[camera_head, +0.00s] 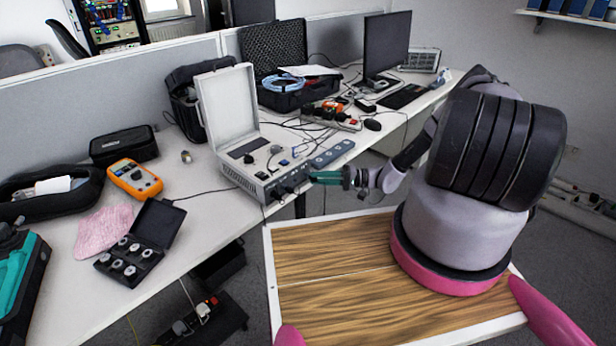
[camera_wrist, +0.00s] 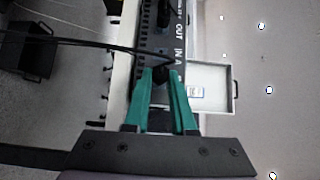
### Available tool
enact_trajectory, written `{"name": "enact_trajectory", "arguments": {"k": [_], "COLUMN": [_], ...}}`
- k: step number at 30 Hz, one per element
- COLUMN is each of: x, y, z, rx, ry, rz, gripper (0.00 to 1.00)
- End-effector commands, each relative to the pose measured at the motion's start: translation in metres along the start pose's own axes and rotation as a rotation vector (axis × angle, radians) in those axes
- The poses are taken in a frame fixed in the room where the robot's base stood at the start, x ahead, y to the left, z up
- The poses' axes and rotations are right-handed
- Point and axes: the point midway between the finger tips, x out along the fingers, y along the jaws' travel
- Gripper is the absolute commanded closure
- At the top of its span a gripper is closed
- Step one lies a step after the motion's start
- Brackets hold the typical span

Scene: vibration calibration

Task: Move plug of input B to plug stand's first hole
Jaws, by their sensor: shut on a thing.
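The calibration device (camera_head: 265,165), a grey case with its lid open, stands at the table's front edge. Black plugs (camera_head: 289,187) sit along its front panel. My gripper (camera_head: 316,177) has teal fingers and is at the right end of this panel. In the wrist view my gripper (camera_wrist: 161,78) is shut on a dark plug (camera_wrist: 160,74) at the panel, close to the lettering "IN A" (camera_wrist: 178,62). Its socket is hidden by the fingers, so I cannot tell which input it is. The plug stand (camera_head: 331,153), a blue-grey strip with several holes, lies right of the device.
Black cables (camera_wrist: 80,42) cross the wrist view to the plug. An orange multimeter (camera_head: 135,178), a black case of round parts (camera_head: 135,252) and a pink cloth (camera_head: 103,231) lie left of the device.

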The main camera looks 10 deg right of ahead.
Motion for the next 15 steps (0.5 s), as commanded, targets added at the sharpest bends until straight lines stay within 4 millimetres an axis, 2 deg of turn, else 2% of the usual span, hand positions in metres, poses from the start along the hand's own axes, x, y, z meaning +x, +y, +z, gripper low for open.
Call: {"name": "enact_trajectory", "arguments": {"k": [8, 15], "x": [-0.001, -0.011], "y": [0.000, 0.000], "z": [0.001, 0.009], "rx": [0.000, 0.001], "ry": [0.000, 0.002], "rz": [0.000, 0.000], "gripper": [1.00, 1.00]}}
